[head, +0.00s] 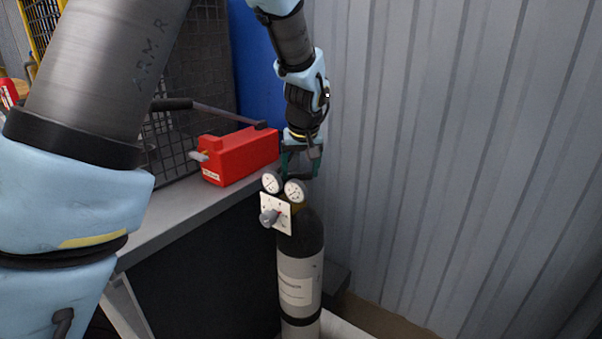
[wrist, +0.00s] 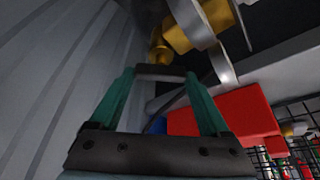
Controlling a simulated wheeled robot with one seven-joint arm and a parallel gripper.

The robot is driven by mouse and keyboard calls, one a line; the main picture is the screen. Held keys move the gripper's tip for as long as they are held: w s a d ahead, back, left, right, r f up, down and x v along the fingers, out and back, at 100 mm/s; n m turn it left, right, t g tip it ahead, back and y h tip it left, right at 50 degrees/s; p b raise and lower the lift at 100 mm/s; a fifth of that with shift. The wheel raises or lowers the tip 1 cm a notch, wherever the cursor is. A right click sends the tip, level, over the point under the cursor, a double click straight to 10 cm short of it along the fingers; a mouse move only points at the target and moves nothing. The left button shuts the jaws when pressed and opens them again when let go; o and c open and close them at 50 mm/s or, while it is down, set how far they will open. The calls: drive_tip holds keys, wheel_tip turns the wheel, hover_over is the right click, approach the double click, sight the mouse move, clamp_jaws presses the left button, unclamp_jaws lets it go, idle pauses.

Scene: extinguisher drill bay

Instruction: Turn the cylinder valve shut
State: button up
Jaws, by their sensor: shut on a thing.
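A dark grey gas cylinder (head: 300,240) with a pale label stands upright beside the bench. Two round white gauges (head: 294,191) sit at its top, with a white plate bearing a grey knob (head: 270,217) below them. My gripper (head: 300,173) is above and just behind the gauges. In the wrist view, its two teal fingers are shut on a dark valve handle (wrist: 160,73), one finger at each end. Brass fittings (wrist: 178,40) and the gauges' edges show just beyond it. The gauges partly hide the handle in the head view.
A red box (head: 238,155) with a dark lever stands on the grey bench (head: 182,215) left of the cylinder. A black mesh panel (head: 195,70) and blue drum (head: 253,70) stand behind. A corrugated wall (head: 450,130) closes the right side.

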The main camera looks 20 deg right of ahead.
drive_tip(key=m, duration=0.2)
drive_tip(key=m+h, duration=0.1)
drive_tip(key=m, duration=0.1)
drive_tip(key=shift+w+a+r+m+g+h+p, duration=0.1)
drive_tip(key=shift+w+a+m+g+h+p, duration=0.1)
drive_tip(key=shift+m+g+h+p, duration=0.15)
drive_tip(key=m+p, duration=0.1)
drive_tip(key=m, duration=0.1)
drive_tip(key=m+g, duration=0.1)
drive_tip(key=m, duration=0.1)
drive_tip(key=shift+g+h+p, duration=0.25)
drive_tip(key=shift+h+p, duration=0.1)
drive_tip(key=shift+p, duration=0.05)
drive_tip(key=o, duration=1.2)
drive_tip(key=b+v, duration=0.1)
drive_tip(key=v, duration=0.9)
drive_tip(key=shift+a+r, duration=0.2)
drive_tip(key=shift+r, duration=0.05)
